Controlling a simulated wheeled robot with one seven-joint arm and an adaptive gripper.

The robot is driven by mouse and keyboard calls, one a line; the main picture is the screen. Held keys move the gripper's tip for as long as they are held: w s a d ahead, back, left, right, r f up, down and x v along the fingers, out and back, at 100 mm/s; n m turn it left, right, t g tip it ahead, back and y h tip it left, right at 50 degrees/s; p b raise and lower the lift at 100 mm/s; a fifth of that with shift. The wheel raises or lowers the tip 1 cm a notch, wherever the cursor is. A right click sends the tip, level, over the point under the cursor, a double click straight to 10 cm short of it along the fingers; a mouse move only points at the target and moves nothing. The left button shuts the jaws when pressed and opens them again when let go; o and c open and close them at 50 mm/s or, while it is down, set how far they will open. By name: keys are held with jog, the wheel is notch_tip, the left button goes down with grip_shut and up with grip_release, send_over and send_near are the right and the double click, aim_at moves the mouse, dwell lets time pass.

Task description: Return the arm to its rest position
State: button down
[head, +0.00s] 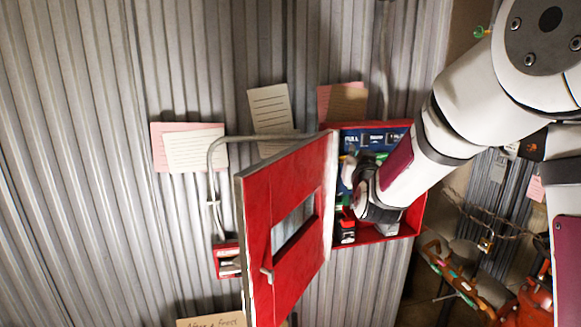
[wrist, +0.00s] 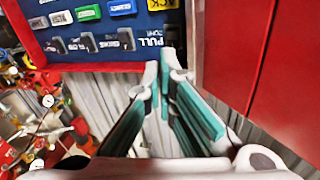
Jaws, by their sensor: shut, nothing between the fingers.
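My arm (head: 430,140) reaches in from the upper right of the head view, its wrist end in front of an open red wall cabinet (head: 409,226). In the wrist view my gripper (wrist: 165,62) has its two teal-padded fingers brought together at the tips, with nothing between them. The tips lie just in front of the lower edge of a blue panel (wrist: 155,22), near lettering that reads PULL. I cannot tell whether they touch it. In the head view the wrist hides the fingers and part of the panel.
The red cabinet door (head: 285,235), with a window, stands open left of the arm; its red face is close on the right in the wrist view (wrist: 250,60). A grey pipe (head: 212,180) and paper notes (head: 195,150) are on the corrugated wall. Clutter (head: 450,270) lies lower right.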

jog(key=s+f+n+g, duration=0.1)
jog(key=s+g, duration=0.5)
jog(key=s, duration=1.5)
jog(key=s+d+f+n+g+y, duration=0.1)
jog(key=s+f+g, duration=0.2)
jog(key=s, duration=1.9)
jog(key=g, duration=0.3)
jog(key=shift+d+f+g, duration=0.15)
jog(key=shift+f+g, duration=0.05)
jog(key=shift+g, duration=0.1)
